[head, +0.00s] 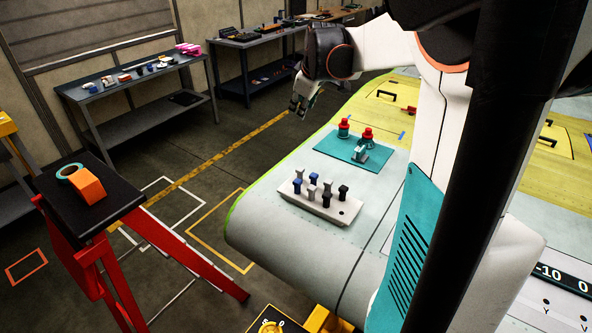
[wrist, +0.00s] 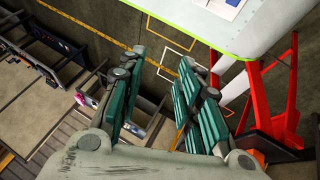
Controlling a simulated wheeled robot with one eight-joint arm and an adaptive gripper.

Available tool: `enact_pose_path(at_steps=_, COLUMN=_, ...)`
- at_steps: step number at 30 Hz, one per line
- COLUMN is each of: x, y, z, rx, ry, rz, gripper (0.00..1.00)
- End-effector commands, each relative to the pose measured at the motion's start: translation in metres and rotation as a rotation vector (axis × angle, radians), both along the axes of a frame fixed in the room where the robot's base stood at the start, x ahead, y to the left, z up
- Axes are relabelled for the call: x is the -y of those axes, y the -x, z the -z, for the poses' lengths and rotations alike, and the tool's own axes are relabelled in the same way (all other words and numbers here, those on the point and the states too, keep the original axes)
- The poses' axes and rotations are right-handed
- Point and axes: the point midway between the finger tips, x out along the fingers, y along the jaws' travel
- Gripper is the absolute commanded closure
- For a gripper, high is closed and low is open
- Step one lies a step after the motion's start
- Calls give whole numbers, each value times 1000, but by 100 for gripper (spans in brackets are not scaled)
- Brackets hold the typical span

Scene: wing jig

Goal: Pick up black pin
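Two black pins stand upright in the white pin block on the wing, one at the front (head: 327,200) and one at the right (head: 343,191). The block (head: 318,205) also holds blue pins (head: 297,187) and grey pins (head: 311,193). One hole at its right front looks empty. My gripper (head: 298,106) hangs beyond the far left edge of the wing, well away from the block. In the wrist view my gripper (wrist: 160,98) has its two green-padded fingers apart with nothing between them. No pins show in the wrist view.
A teal mat (head: 345,150) with red-topped teal fixtures (head: 367,135) lies behind the block. A red-legged stand (head: 70,230) with an orange box (head: 87,186) and tape roll stands at the left. Grey tables (head: 130,75) line the wall. The wing surface left of the block is clear.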

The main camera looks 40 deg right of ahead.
Motion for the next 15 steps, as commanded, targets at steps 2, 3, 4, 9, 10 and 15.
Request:
enact_pose_path(at_steps=2, x=32, y=38, z=37, rx=-47, ry=-68, rz=47, gripper=68)
enact_pose_path(at_steps=3, x=43, y=57, z=53, rx=-68, ry=-105, rz=61, gripper=68)
enact_pose_path(at_steps=4, x=49, y=71, z=64, rx=-81, ry=-132, rz=72, gripper=68)
enact_pose_path(at_steps=9, x=72, y=136, z=113, rx=-127, ry=-265, rz=104, gripper=68)
enact_pose_path(at_steps=10, x=74, y=144, z=119, rx=-130, ry=-284, rz=107, gripper=68)
enact_pose_path(at_steps=15, x=77, y=174, z=137, rx=-140, ry=-348, rz=113, gripper=68)
